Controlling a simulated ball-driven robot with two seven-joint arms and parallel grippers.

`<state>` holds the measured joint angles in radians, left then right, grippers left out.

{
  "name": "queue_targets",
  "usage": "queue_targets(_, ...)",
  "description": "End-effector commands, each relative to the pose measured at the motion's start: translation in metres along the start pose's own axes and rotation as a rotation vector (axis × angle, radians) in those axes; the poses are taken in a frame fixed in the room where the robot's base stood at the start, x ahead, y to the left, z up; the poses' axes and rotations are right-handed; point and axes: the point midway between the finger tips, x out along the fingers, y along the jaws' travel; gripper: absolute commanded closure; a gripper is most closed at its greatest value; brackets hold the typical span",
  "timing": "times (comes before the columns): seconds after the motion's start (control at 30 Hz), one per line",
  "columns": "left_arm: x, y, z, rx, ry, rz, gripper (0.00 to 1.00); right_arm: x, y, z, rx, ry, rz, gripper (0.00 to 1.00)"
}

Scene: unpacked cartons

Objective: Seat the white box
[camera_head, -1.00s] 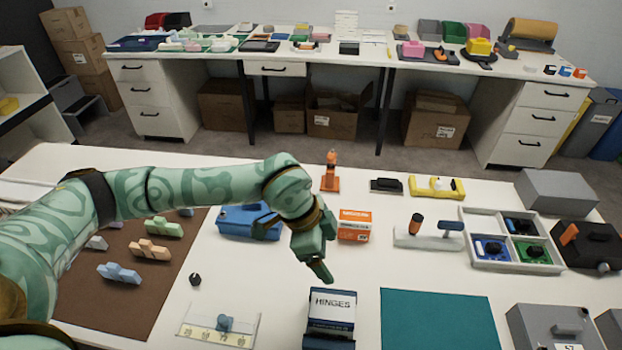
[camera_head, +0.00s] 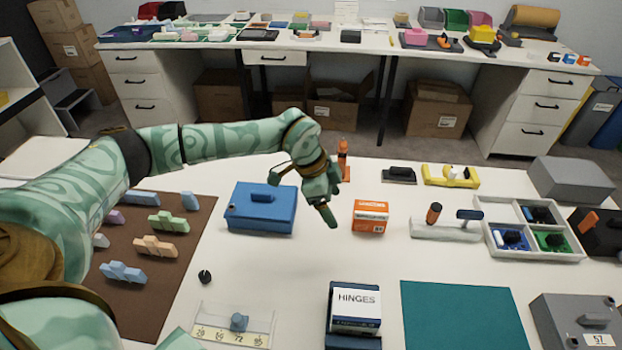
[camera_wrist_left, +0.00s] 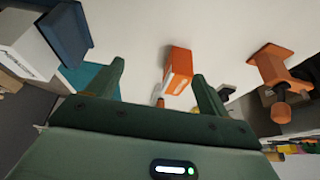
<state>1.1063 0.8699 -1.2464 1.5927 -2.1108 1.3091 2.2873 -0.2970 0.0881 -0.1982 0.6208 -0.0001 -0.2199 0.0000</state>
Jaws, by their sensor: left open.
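The white box (camera_head: 356,297), marked HINGES, has a white upper part and a dark blue lower part. It sits in a dark blue holder (camera_head: 352,342) at the front middle of the table. In the left wrist view the white box (camera_wrist_left: 28,48) shows at the upper left, against the blue holder (camera_wrist_left: 68,32). My left gripper (camera_head: 305,193) is open and empty above the table, well behind the white box and apart from it. Its two fingers (camera_wrist_left: 158,72) show in the wrist view with nothing between them. How deep the box sits is hard to tell. My right gripper is out of view.
An orange-and-white carton (camera_head: 370,217) stands just right of my left gripper. A blue case (camera_head: 262,210) lies to its left. An orange stand (camera_head: 343,160) is behind. A teal mat (camera_head: 462,315) lies right of the white box. The table between carton and white box is clear.

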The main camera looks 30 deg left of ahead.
Motion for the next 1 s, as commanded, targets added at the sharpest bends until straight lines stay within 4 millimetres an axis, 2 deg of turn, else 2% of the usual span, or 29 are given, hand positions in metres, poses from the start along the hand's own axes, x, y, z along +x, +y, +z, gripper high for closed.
queue_targets(0.03, 0.011, -0.01, 0.005, -0.003, -0.001, 0.001, 0.2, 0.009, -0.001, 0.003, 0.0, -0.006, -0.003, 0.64)
queue_targets(0.3, 0.059, -0.051, 0.028, -0.004, -0.002, 0.004, 0.2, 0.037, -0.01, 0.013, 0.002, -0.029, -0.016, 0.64)
queue_targets(0.43, 0.089, -0.05, 0.042, 0.0, -0.003, 0.006, 0.2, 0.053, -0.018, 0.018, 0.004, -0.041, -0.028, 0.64)
queue_targets(0.5, 0.056, -0.052, 0.036, 0.002, 0.002, -0.006, 0.2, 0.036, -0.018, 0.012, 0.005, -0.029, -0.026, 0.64)
queue_targets(0.6, 0.029, -0.054, 0.038, 0.0, 0.003, -0.007, 0.2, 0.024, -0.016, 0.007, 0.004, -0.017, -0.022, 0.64)
queue_targets(0.8, -0.012, -0.055, 0.041, 0.002, 0.002, -0.004, 0.2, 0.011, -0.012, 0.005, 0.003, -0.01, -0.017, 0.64)
queue_targets(1.0, -0.035, -0.055, 0.041, 0.002, 0.002, -0.002, 0.2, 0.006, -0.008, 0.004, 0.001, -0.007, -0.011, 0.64)
